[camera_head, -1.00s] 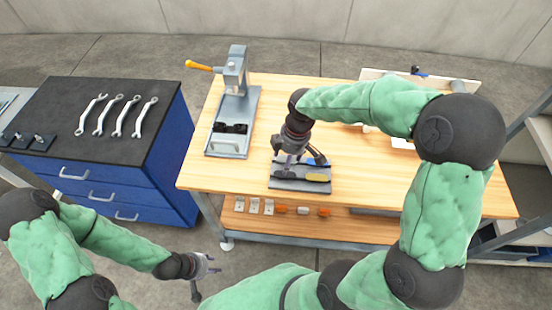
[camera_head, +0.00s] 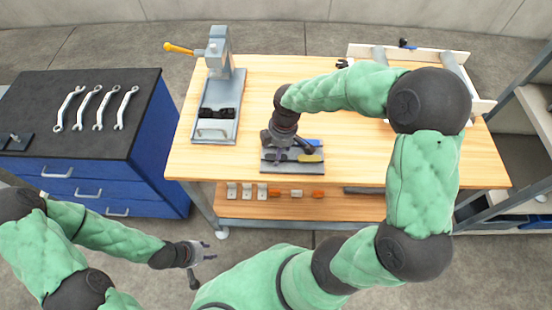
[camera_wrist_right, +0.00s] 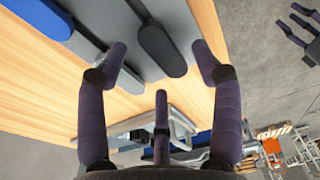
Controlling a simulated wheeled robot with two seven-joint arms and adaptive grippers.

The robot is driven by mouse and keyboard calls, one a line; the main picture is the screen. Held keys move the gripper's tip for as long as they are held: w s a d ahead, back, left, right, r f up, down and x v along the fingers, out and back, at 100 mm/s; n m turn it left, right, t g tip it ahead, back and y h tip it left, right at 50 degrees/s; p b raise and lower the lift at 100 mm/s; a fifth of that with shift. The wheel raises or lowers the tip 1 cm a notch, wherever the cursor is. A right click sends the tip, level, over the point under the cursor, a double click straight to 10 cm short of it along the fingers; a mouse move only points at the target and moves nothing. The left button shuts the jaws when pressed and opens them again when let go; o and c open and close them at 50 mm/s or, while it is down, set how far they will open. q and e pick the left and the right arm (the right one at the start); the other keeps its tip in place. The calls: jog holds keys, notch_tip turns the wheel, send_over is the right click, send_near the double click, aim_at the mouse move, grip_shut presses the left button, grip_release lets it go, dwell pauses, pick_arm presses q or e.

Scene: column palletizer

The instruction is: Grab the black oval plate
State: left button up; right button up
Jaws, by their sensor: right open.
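A black oval plate (camera_wrist_right: 158,46) lies on a grey panel (camera_wrist_right: 125,70) in the right wrist view, between the spread fingertips of my right gripper (camera_wrist_right: 160,65). The gripper is open, and I see no finger closed on the plate. In the head view my right gripper (camera_head: 284,150) is over the left part of the grey panel (camera_head: 287,169) and partly hides what lies there. My left gripper (camera_head: 207,251) is open and empty, low and left of the workbench.
A grey press (camera_head: 219,90) stands at the left of the wooden workbench (camera_head: 360,160). A blue cabinet (camera_head: 150,165) bears several wrenches (camera_head: 97,108). The bench's middle right is clear.

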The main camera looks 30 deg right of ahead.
notch_tip(320, 180, down, 2)
jog(key=shift+a+f, duration=0.15)
jog(key=shift+f, duration=0.1)
jog(key=shift+r, duration=0.1)
jog(key=c, duration=1.3)
jog(key=shift+r, duration=0.1)
